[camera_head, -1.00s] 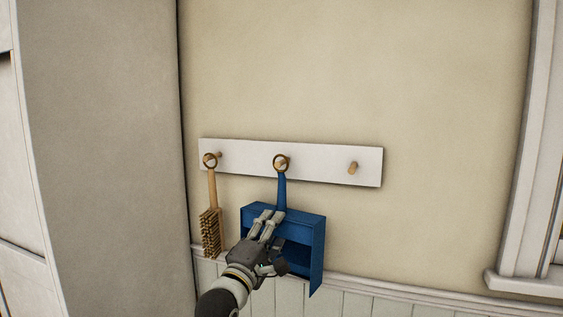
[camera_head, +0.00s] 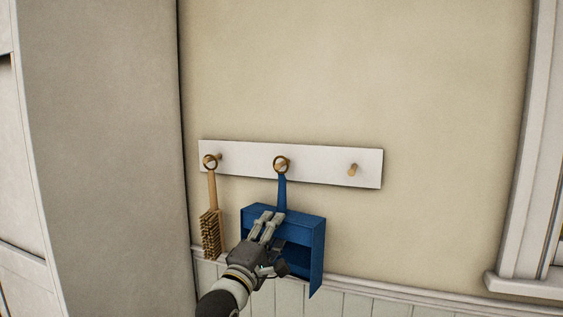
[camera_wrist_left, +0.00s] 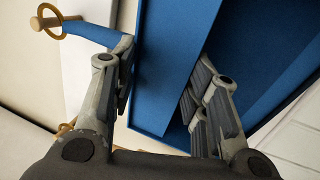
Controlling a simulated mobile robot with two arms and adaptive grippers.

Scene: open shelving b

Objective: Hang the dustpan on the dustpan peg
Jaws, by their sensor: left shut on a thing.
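The blue dustpan (camera_head: 311,236) is upright against the wall, handle up. The ring at its handle top is around the middle peg (camera_head: 283,164) of the white peg board (camera_head: 325,168). In the left wrist view the ring (camera_wrist_left: 41,10) also shows with the wooden peg through it. My left gripper (camera_head: 268,225) is shut on the dustpan body just below the handle. In the left wrist view its fingers stand on both sides of the dustpan's blue wall (camera_wrist_left: 172,65). The fingers hide part of the pan. My right gripper is not in view.
A wooden brush (camera_head: 211,230) hangs by its ring on the left peg, close beside the dustpan. The right peg (camera_head: 353,169) is bare. A grey panel (camera_head: 105,150) stands at left and a window frame (camera_head: 520,170) at right. The wall between is clear.

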